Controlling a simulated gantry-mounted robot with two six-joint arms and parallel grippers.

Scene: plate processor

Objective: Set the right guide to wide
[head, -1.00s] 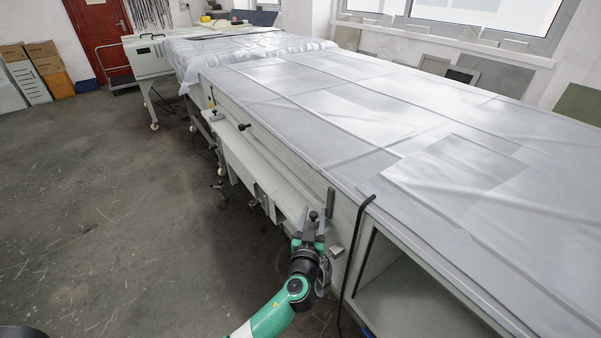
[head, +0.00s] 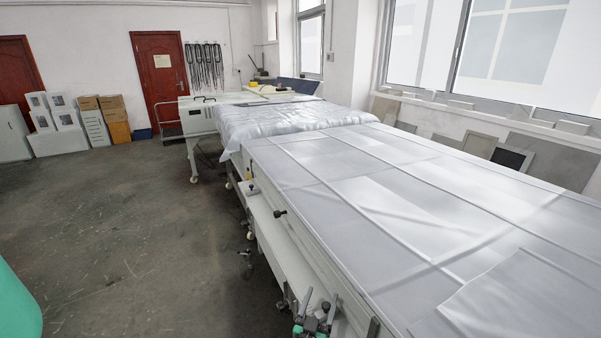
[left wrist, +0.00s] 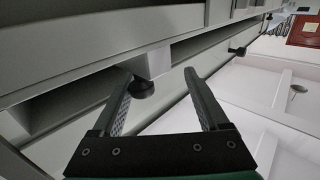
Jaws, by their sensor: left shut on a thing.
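A white plate processor (head: 345,268) runs along its long side from the near right to the back. My left gripper (head: 318,312) is at its near side shelf, low in the head view and partly cut off by the bottom edge. A black knob (head: 324,307) shows between its fingers. In the left wrist view, my left gripper (left wrist: 160,95) has its fingers around a black knob (left wrist: 142,88) under a white block (left wrist: 152,62). The knob appears nearer the left finger. I cannot read the guide's setting. My right gripper is not in view.
Another black knob (head: 280,212) sticks out farther along the side; one also shows in the left wrist view (left wrist: 236,51). A grey upright plate (head: 373,327) stands right of my gripper. The floor (head: 130,230) left of the machine is mostly clear.

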